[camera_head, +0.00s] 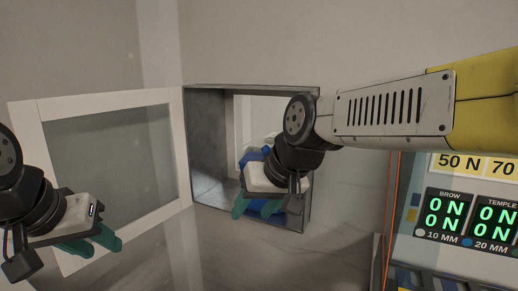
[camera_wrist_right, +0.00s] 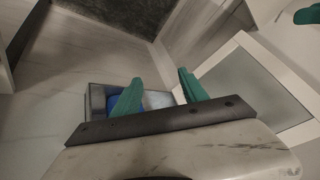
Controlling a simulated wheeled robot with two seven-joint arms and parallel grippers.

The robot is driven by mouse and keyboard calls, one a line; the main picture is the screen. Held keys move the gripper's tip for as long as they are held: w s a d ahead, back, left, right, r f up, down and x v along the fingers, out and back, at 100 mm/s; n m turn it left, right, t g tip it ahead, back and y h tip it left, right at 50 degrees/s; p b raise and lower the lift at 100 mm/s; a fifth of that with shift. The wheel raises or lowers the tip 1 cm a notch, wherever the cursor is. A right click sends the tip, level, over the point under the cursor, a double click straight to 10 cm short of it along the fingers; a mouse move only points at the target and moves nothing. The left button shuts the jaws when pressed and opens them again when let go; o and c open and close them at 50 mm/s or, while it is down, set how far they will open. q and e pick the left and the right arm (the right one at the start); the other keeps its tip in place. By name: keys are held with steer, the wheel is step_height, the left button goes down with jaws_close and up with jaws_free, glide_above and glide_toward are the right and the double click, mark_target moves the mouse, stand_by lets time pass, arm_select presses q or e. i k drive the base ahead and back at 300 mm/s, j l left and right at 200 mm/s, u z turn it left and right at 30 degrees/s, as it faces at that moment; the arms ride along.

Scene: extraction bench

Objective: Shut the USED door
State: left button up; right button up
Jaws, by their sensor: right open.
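A door with a white frame (camera_head: 155,98) and a grey pane stands swung open to the left of a square wall hatch (camera_head: 208,150). It joins the hatch along the hatch's left edge. No USED label is readable on it. In the right wrist view the door (camera_wrist_right: 243,85) shows at the right. My right gripper (camera_head: 267,208) is open, in front of the hatch, with nothing seen between its teal fingers (camera_wrist_right: 160,95). My left gripper (camera_head: 92,243) is in front of the door's lower part; its jaw gap is unclear and contact with the door cannot be told.
A blue object (camera_head: 257,155), partly hidden by my right gripper, shows at the hatch. A panel with green number displays (camera_head: 447,211) stands at the right. Grey wall (camera_head: 345,190) lies between hatch and panel. My right arm crosses the upper right.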

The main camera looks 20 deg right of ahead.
mark_target(27, 117)
steer(key=k+l+z, duration=0.1)
steer(key=z, duration=0.15)
steer(key=l+z, duration=0.2)
steer(key=i+j, duration=0.55)
steer(key=j, duration=0.2)
steer(key=i+z, duration=0.1)
steer(key=i, duration=0.9)
steer(key=k+j, duration=0.15)
steer(key=k, duration=0.2)
steer(key=l, duration=0.25)
steer(key=i+j, duration=0.15)
steer(key=i, duration=0.2)
